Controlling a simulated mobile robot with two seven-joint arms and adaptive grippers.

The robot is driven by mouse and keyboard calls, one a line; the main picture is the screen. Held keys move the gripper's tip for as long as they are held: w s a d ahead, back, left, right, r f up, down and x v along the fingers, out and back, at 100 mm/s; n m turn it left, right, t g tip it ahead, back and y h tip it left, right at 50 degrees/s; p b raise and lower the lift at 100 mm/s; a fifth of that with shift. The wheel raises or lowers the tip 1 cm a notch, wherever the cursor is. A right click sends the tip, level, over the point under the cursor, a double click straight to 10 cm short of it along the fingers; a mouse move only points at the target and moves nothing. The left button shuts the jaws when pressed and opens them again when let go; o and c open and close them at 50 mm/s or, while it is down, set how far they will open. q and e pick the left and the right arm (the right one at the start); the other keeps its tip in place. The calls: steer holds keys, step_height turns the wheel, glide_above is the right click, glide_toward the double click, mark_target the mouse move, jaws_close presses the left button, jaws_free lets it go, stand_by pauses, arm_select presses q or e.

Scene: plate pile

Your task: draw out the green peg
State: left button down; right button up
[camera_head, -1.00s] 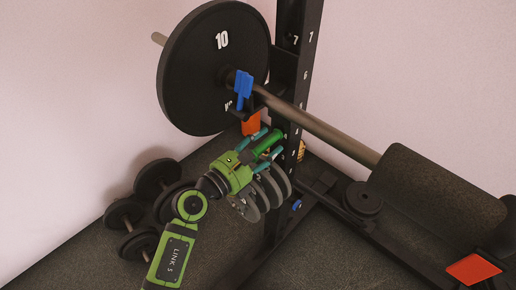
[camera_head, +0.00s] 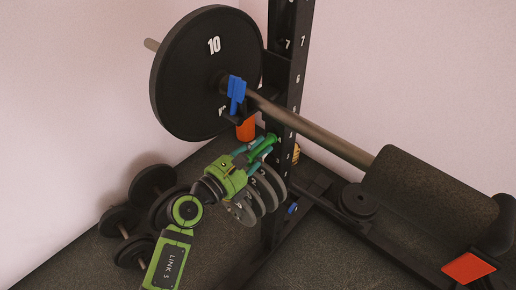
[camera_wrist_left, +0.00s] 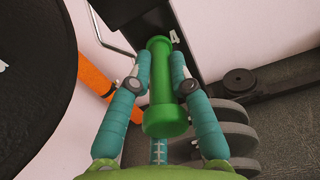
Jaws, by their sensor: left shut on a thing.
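The green peg (camera_head: 262,146) is at the rack upright (camera_head: 288,75), just above several grey plates. My left gripper (camera_head: 254,147) has its teal fingers closed on it. In the left wrist view the green peg (camera_wrist_left: 162,88) lies between the two fingertips of my left gripper (camera_wrist_left: 160,88), its flanged near end toward the camera and its far end at the dark upright. I cannot tell how deep the far end sits in the upright. My right gripper is out of view.
Grey plates (camera_head: 268,188) hang below the peg, close to my left gripper. A barbell with a black plate (camera_head: 190,85) marked 10 and a blue clip (camera_head: 236,90) is above. Dumbbells (camera_head: 150,183) lie left on the floor. A padded bench (camera_head: 430,200) stands right.

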arm_select(q)
steer(key=shift+p+v, duration=0.3)
steer(key=shift+v, duration=4)
